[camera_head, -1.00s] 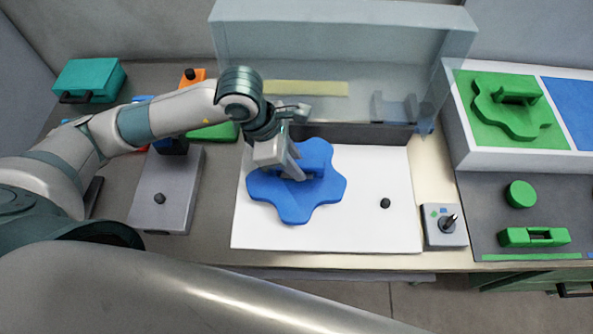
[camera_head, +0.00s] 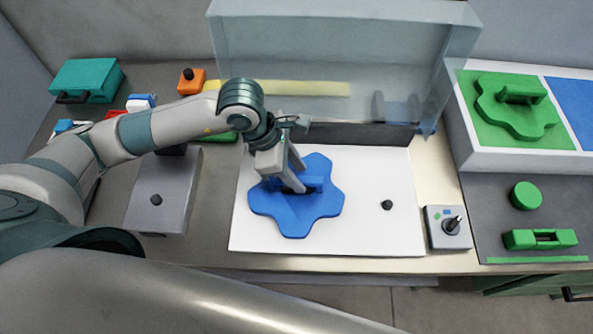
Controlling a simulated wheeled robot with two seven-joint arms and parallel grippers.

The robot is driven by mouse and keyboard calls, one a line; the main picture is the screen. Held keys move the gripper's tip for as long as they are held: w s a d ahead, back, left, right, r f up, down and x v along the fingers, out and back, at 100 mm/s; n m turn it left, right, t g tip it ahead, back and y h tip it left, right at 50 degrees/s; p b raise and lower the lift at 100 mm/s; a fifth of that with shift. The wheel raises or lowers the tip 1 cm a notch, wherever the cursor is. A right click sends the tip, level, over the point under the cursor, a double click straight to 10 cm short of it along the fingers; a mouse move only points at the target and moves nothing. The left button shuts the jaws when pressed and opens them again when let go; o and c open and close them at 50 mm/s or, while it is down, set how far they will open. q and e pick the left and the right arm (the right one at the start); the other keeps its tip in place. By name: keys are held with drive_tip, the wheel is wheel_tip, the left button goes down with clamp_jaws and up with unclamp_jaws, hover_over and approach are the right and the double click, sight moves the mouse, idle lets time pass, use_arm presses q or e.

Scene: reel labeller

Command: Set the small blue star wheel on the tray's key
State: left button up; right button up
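The blue star wheel (camera_head: 297,213) has rounded lobes and a raised blue bar on top. It is over the left half of the white tray (camera_head: 350,235); I cannot tell whether it touches the tray. My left gripper (camera_head: 291,187) points down at the wheel's middle, its fingers closed about the raised bar. The fingers hide part of the bar. A small black knob (camera_head: 387,204) stands on the right of the tray, clear of the wheel. No other key shows on the tray; anything under the wheel is hidden. My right gripper is out of view.
A clear hood (camera_head: 340,45) stands behind the tray. A grey block with a black knob (camera_head: 165,215) is on the left, and a joystick box (camera_head: 448,228) on the right. A green star wheel (camera_head: 515,115) sits on a green pad beside a blue pad (camera_head: 575,105).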

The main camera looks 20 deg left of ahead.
use_arm(q)
drive_tip(key=shift+r, duration=0.1)
drive_tip(key=shift+r+p, duration=0.3)
drive_tip(key=shift+p, duration=0.15)
drive_tip(key=shift+a+r, duration=0.1)
drive_tip(key=b+v, duration=0.4)
drive_tip(key=v, duration=0.7)
drive_tip(key=shift+r, duration=0.25)
drive_tip(key=shift+s+a, duration=0.1)
drive_tip(key=shift+a, duration=0.05)
